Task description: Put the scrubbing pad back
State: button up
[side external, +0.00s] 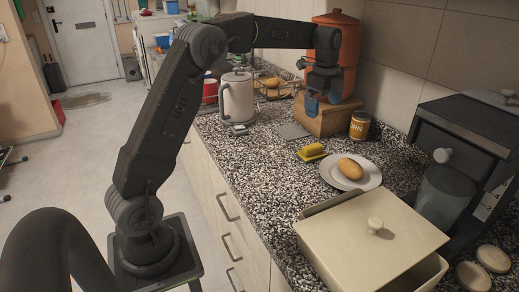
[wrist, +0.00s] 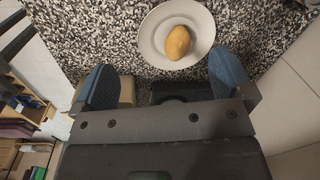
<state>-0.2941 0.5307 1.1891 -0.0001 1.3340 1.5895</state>
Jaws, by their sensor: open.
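A small yellow block with a darker underside (side external: 311,151), which looks like the scrubbing pad, lies on the speckled counter (side external: 265,165) left of a plate in the side view. I cannot make it out in the wrist view. My gripper (side external: 321,100) is open and empty, raised above the counter behind the yellow block, in front of the wooden box. In the wrist view my gripper (wrist: 163,82) shows two blue fingers spread wide, with nothing held between them.
A plate (side external: 330,174) holds a potato-like item (side external: 350,168). A lidded cream box (side external: 340,250) stands at the front, a dark machine (side external: 460,130) at right. A kettle (side external: 238,98), tin (side external: 360,125), wooden box (side external: 325,119) and orange canister (side external: 345,50) stand further back.

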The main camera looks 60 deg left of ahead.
jog(key=s+d+r+n+t, duration=0.1)
jog(key=s+d+r+n, duration=0.3)
jog(key=s, duration=0.4)
jog(key=s+d+r+n+t, duration=0.2)
jog(key=s+d+n, duration=0.2)
jog(key=s+d, duration=0.4)
jog(key=s+d+f+n, duration=0.1)
jog(key=s+f+n, duration=0.2)
jog(key=s, duration=0.4)
jog(key=s+d+f+n+t, duration=0.1)
jog(key=s+d+f+n, duration=0.1)
jog(key=s, duration=0.6)
jog(key=shift+d+f+n+t, duration=0.25)
jog(key=shift+f+n, duration=0.2)
jog(key=shift+n, duration=0.45)
